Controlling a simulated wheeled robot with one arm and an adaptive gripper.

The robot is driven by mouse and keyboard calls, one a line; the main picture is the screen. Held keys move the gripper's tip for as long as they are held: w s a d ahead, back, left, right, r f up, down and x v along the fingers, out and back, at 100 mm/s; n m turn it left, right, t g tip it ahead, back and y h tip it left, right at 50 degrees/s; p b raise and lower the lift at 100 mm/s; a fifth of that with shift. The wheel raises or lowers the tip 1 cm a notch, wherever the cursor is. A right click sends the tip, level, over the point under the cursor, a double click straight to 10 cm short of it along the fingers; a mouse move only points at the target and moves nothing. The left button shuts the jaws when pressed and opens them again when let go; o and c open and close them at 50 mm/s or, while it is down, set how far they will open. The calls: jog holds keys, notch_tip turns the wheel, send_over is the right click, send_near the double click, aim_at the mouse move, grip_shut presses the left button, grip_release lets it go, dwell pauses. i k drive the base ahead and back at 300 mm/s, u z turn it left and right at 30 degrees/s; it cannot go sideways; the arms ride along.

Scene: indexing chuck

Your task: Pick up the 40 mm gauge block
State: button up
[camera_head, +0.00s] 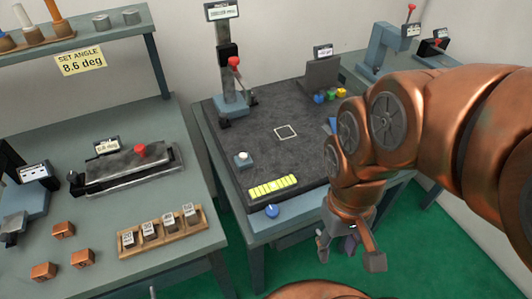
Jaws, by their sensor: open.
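Several grey blocks with small white number labels stand in a row in a wooden rack (165,241) at the front of the left bench. The labels are too small to read surely, so I cannot tell which one is the 40 mm gauge block. My gripper (349,258) hangs to the right of the rack, well apart from it, in front of the right-hand table and over the green floor. Its fingers are spread and nothing shows between them.
Copper cubes (83,258) lie left of the rack. Behind it is a grey fixture with a red knob (140,150). A raised shelf (80,42) spans the back of the left bench. A dark surface plate (285,160) with a red-knobbed stand covers the right table; a narrow gap separates the benches.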

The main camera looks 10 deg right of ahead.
aim_at(170, 221)
jog(key=u, duration=2.35)
jog(key=k, duration=1)
jog(key=u, duration=0.05)
jog(key=i, duration=0.5)
